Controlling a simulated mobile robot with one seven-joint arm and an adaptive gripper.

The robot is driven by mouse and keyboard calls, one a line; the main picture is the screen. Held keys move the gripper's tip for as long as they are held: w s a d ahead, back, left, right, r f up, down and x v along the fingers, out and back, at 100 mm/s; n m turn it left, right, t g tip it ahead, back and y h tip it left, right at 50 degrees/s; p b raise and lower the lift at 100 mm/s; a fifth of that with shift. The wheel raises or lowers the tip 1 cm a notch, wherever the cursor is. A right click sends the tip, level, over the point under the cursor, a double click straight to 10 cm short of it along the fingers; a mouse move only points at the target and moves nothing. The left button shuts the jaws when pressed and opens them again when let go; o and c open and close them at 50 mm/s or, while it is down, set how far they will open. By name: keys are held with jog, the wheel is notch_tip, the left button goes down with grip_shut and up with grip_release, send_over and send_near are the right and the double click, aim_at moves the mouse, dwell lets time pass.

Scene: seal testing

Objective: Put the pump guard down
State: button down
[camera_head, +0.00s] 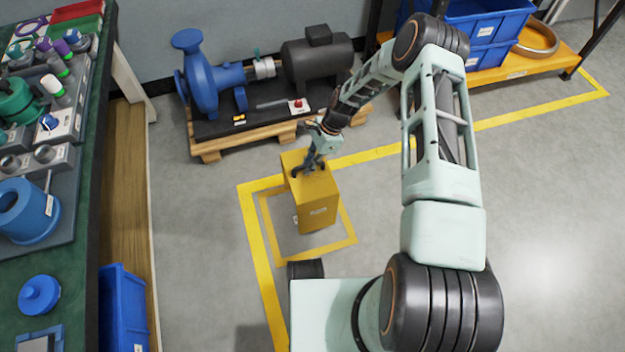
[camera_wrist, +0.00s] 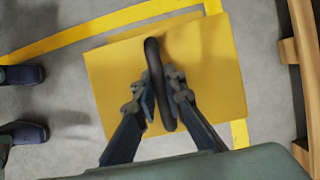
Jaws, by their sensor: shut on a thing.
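The pump guard, a yellow box (camera_head: 318,208) with a small label on its front, stands upright over the yellow square marked on the floor (camera_head: 272,232). In the wrist view its yellow top (camera_wrist: 215,75) fills the middle, with a black loop handle (camera_wrist: 153,62) across it. My gripper (camera_head: 308,170) is above the guard, its fingers closed on either side of the handle, also in the wrist view (camera_wrist: 165,98). I cannot tell whether the guard's underside touches the floor.
A blue pump (camera_head: 203,75) and dark motor (camera_head: 318,65) stand on a wooden pallet (camera_head: 208,150) behind the guard. A green-topped workbench (camera_head: 75,262) is at left, a shelf with blue bins (camera_head: 490,22) at back right. Floor right of the square is clear.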

aim_at(314, 175)
jog(key=shift+s+d+f, duration=0.3)
jog(key=shift+f, duration=0.2)
jog(key=shift+s+d+f, duration=0.25)
jog(key=shift+s+f, duration=0.05)
jog(key=shift+f, duration=0.2)
jog(key=shift+s+d+f+b, duration=0.1)
jog(key=shift+f+b, duration=0.65)
jog(key=shift+f, duration=1)
jog(key=c, duration=2.5)
grip_release()
jog(key=shift+f, duration=0.15)
jog(key=o, duration=0.5)
jog(key=p+v, duration=0.3)
jog(key=v, duration=0.9)
jog(key=shift+s+r, duration=0.15)
jog(key=shift+r, duration=0.1)
